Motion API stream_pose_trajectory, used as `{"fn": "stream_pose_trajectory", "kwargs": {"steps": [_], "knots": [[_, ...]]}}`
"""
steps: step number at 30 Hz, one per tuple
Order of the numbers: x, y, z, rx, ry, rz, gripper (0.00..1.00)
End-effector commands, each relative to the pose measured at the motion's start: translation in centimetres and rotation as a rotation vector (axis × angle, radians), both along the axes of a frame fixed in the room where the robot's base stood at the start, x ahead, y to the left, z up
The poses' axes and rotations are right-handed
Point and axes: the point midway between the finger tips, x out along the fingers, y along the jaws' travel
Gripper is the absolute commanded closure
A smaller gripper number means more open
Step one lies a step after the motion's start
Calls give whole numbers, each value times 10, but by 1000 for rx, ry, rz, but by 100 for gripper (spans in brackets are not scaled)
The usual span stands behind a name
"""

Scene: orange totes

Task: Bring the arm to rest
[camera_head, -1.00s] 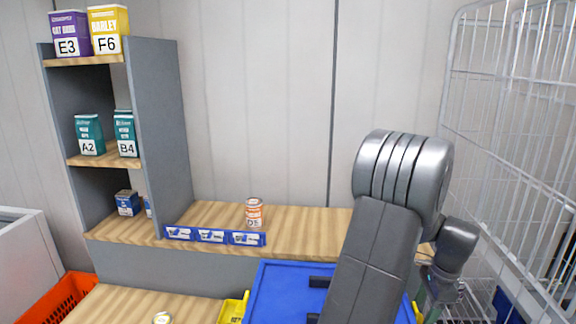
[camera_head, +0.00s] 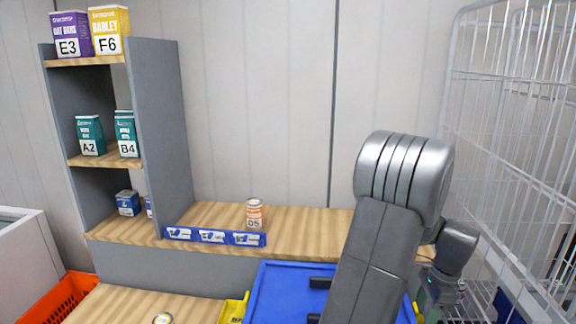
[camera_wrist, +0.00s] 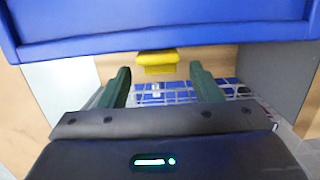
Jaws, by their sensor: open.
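My arm stands folded at the right of the head view, in front of the bench and the wire cage. My gripper shows in the wrist view (camera_wrist: 160,88), with two dark green fingers spread apart and nothing between them. Beyond the fingers are a blue surface (camera_wrist: 160,40) across the top, a small yellow thing (camera_wrist: 157,62) and a blue area seen through a wire grid. In the head view the fingers are mostly hidden by my arm.
A blue tote lid or tray (camera_head: 280,290) lies close to my arm. A wire cage (camera_head: 510,130) stands at the right. A can (camera_head: 254,213) and a blue label strip (camera_head: 212,236) are on the bench. Shelves (camera_head: 160,120) hold boxes at left. An orange tote (camera_head: 68,299) sits lower left.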

Motion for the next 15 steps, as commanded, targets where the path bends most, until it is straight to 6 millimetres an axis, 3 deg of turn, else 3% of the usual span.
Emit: {"fn": "stream_pose_trajectory", "kwargs": {"steps": [15], "knots": [[-1,-17,104,-3,-4,-1,42]]}}
